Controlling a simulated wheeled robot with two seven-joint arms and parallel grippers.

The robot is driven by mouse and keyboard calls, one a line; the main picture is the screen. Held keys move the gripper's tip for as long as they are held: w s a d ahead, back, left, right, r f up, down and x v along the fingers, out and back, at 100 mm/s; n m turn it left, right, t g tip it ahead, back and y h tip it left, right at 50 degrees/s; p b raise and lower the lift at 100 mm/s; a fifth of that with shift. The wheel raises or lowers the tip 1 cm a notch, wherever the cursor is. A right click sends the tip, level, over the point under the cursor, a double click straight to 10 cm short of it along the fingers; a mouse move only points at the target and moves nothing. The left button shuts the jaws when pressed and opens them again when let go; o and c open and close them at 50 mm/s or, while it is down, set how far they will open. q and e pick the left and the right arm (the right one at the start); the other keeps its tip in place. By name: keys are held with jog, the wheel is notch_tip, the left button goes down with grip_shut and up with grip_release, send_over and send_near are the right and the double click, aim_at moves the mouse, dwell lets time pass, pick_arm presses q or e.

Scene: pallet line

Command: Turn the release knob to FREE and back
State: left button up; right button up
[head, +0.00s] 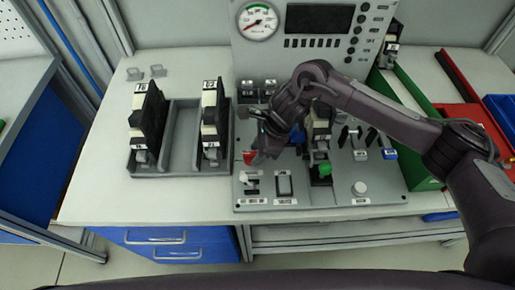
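The grey control panel (300,203) lies on the bench, with several switches, levers and buttons on it. Its labels are too small to read, so I cannot tell which control is the release knob. My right gripper (262,148) points down over the left part of the panel, close to the red control. Its fingers are dark and small, and whether they touch anything is unclear. My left gripper is out of view.
A grey tray (180,145) holds two upright black-and-white units at the left. A gauge-and-screen console (318,50) stands behind the panel. Green, red and blue bins (470,118) are at the right. The bench front left is clear.

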jog(key=c, duration=0.8)
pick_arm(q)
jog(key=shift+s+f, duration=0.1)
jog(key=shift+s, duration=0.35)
